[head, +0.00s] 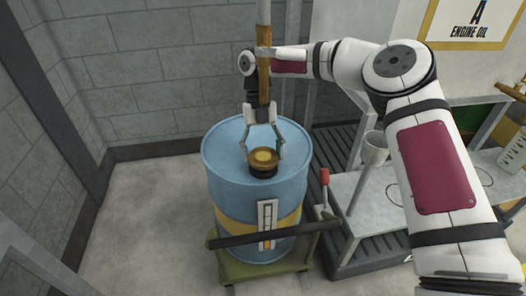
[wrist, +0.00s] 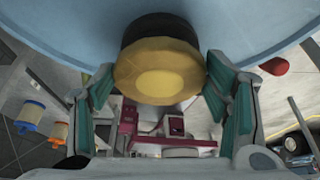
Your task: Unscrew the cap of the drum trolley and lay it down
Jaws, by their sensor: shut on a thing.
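A blue drum (head: 228,190) with a yellow band stands upright on a green trolley (head: 240,274). Its round yellow-brown cap (head: 264,155) sits above a dark collar (head: 263,173) on the drum top. My gripper (head: 264,159) points down over the drum, with one finger on each side of the cap. In the wrist view, the cap (wrist: 162,76) is between the green finger pads, and my gripper is shut on it. The dark collar shows behind the cap there. Whether the threads are still engaged cannot be told.
A grey metal bench (head: 352,192) with a pale cup (head: 376,147) stands right of the drum. A red-topped lever (head: 324,176) rises close to the drum's right side. Block walls (head: 130,75) close off the back and left. Bare floor (head: 150,220) lies left of the trolley.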

